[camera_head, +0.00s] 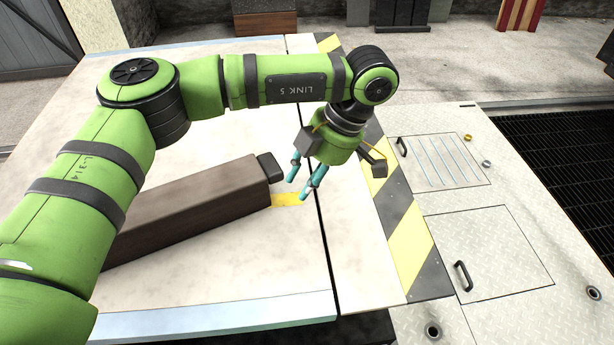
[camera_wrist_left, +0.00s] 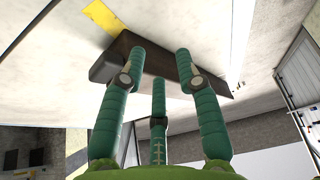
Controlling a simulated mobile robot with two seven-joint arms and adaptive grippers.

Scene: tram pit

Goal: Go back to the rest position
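In the left wrist view, the fingers of the left gripper (camera_wrist_left: 160,62) point toward the beam (camera_wrist_left: 120,48), with no clear contact. My left forearm hides part of the beam and of the table. My right gripper is in neither view.
The pale table (camera_head: 240,285) has a yellow patch (camera_head: 288,200) by the beam's end. A yellow-black striped strip (camera_head: 405,235) runs along its right side. Metal floor hatches (camera_head: 490,250) with handles lie beyond, and a dark grating (camera_head: 570,150) is at far right.

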